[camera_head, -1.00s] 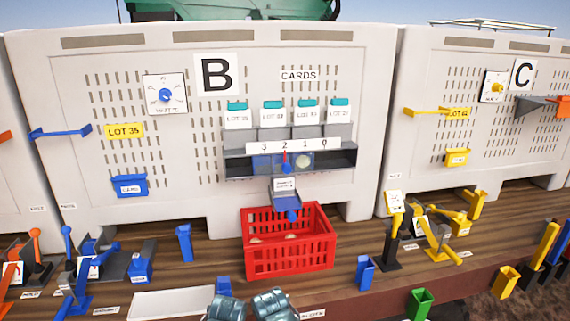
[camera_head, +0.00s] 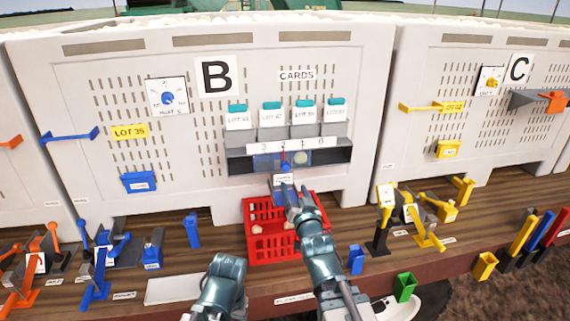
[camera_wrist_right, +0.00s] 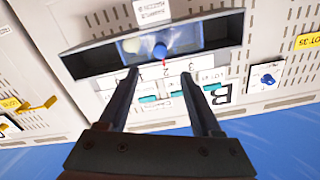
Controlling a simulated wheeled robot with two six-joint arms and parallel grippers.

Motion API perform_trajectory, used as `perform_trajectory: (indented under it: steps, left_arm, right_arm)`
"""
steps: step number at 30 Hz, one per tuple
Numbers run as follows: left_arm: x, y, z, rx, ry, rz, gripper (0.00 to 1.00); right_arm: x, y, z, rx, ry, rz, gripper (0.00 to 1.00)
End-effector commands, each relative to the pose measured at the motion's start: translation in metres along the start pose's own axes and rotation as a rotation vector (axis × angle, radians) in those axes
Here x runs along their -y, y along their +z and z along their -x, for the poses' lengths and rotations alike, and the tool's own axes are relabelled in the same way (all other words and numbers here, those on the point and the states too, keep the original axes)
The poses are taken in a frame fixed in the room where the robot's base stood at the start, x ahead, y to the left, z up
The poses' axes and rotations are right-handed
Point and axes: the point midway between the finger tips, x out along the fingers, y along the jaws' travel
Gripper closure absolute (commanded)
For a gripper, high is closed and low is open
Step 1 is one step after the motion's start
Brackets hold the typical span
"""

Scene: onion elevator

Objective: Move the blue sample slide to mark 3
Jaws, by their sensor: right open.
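The blue sample slide's round blue knob (camera_wrist_right: 160,51) shows in the right wrist view, where the picture is upside down. A small red pointer by it stands at 2 on the white number strip (camera_head: 285,145), marked 3, 2, 1, 0 from left to right in the head view. The slide sits in a grey housing (camera_head: 343,157) below the cards on panel B. My right gripper (camera_wrist_right: 160,73) is open and empty, its fingers pointing at the housing either side of the knob's line, apparently short of it. In the head view the right gripper (camera_head: 287,193) covers the area just below the housing.
A red crate (camera_head: 262,247) stands on the wooden shelf below, behind my right arm. A small labelled piece (camera_head: 284,180) hangs under the housing. Card holders (camera_head: 271,118) sit above the strip. Blue levers (camera_head: 98,262) stand left, yellow ones (camera_head: 412,210) right.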

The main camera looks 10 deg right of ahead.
Motion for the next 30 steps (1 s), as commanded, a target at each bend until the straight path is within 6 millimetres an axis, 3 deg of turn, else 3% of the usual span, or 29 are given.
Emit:
perform_trajectory:
  steps: [5, 11, 24, 30]
  left_arm:
    - [0.000, 0.000, -0.001, 0.000, 0.000, 0.000, 0.34]
    - [0.000, 0.000, 0.000, 0.000, 0.000, 0.000, 0.34]
    - [0.000, 0.000, 0.000, 0.000, 0.000, 0.000, 0.34]
    - [0.000, 0.000, 0.000, 0.000, 0.000, 0.000, 0.34]
  right_arm:
    - [0.000, 0.001, -0.006, 0.002, 0.000, 0.001, 0.34]
    - [0.000, 0.001, -0.029, 0.003, 0.000, 0.001, 0.34]
    - [0.000, 0.002, -0.115, 0.004, 0.000, 0.001, 0.34]
    - [0.001, 0.002, -0.137, 0.004, 0.000, 0.002, 0.34]
